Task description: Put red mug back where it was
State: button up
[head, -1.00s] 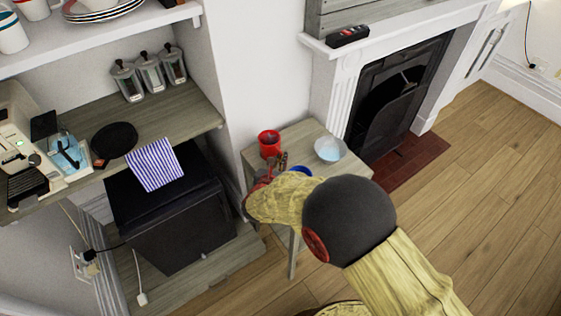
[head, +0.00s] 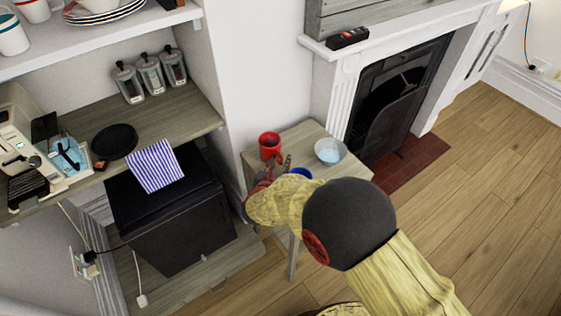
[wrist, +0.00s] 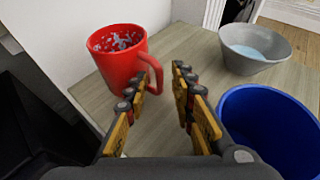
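The red mug (head: 269,147) stands upright at the back left of a small wooden side table (head: 308,131). In the wrist view the red mug (wrist: 122,62) has pale specks inside, and its handle faces right, toward my fingers. My gripper (head: 279,168) is at the near side of the mug, low over the table. In the wrist view my gripper (wrist: 158,80) is open, its fingers apart, with the handle showing just beyond and between the tips. I cannot tell whether the left finger touches the mug.
A blue cup (wrist: 268,125) stands close to the right finger. A grey bowl (head: 330,151) with light blue inside sits at the table's back right. A wall rises behind the mug. A black cabinet (head: 185,225) stands left of the table, and the fireplace is to the right.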

jog(key=p+v, duration=0.4)
jog(key=v, duration=0.8)
jog(key=w+a+r+n+y, duration=0.2)
jog(key=w+r+n+y, duration=0.25)
jog(key=r+n, duration=0.4)
notch_tip(320, 180, up, 11)
jog(key=s+d+n+g+y, duration=0.2)
jog(key=n+y, duration=0.1)
jog(key=n, duration=0.7)
jog(key=s+d+r+n+g+h+p, duration=0.1)
jog(key=s+d+r+n+g+h, duration=0.1)
jog(key=s+d+n, duration=0.8)
jog(key=s+d+r+n+g+h, duration=0.2)
jog(key=s+d+r+n, duration=0.3)
jog(key=s+d+n, duration=0.5)
jog(key=s+d+g, duration=0.1)
jog(key=s, duration=0.3)
jog(key=shift+s+d+r+g+p, duration=0.3)
jog(key=shift+s+p, duration=0.05)
jog(key=shift+s, duration=0.05)
